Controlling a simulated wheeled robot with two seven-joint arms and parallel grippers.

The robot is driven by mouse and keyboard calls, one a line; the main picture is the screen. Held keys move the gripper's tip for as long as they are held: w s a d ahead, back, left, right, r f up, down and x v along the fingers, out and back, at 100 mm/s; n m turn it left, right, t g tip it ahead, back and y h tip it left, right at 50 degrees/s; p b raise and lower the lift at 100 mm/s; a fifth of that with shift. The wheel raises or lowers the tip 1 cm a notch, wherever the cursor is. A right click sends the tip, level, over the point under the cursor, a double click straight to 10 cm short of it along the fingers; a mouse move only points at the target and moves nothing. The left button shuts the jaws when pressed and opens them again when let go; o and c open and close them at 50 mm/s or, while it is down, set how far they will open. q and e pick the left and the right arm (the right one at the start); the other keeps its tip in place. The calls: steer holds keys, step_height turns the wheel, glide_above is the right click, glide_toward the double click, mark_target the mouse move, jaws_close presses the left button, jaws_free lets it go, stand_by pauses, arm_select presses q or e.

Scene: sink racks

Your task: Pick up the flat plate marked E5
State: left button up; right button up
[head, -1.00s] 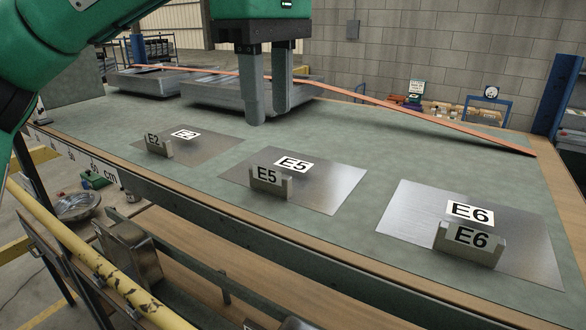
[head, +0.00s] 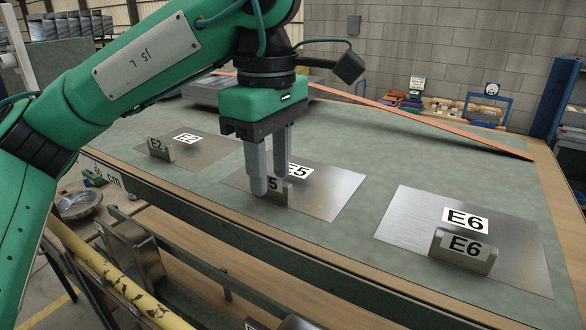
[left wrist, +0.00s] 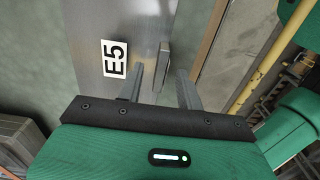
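The flat plate marked E5 (head: 335,190) lies on the green-grey bench top, in the middle of the head view. Its white E5 label (head: 302,171) is partly hidden by my gripper. A small upright block (head: 286,190) with its own E5 tag stands at the plate's near edge. My left gripper (head: 268,195) points down over the near left part of the plate, its fingers partly covering the block. In the left wrist view the plate (left wrist: 140,25) and block (left wrist: 163,65) show beyond the fingers, which are apart with nothing held between them. My right gripper is not in view.
Plate E2 (head: 205,153) lies to the left and plate E6 (head: 400,225) to the right, each with a tagged block. An orange strip (head: 430,122) runs across the back. A yellow pipe (head: 105,270) runs below the bench's front edge.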

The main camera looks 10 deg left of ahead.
arm_select(q)
steer(key=shift+f, duration=0.1)
jaws_close()
stand_by(0.4)
steer(key=shift+r, duration=0.9)
step_height(320, 180, up, 7)
steer(key=shift+b, duration=0.5)
step_height(320, 180, up, 11)
steer(key=p, duration=0.2)
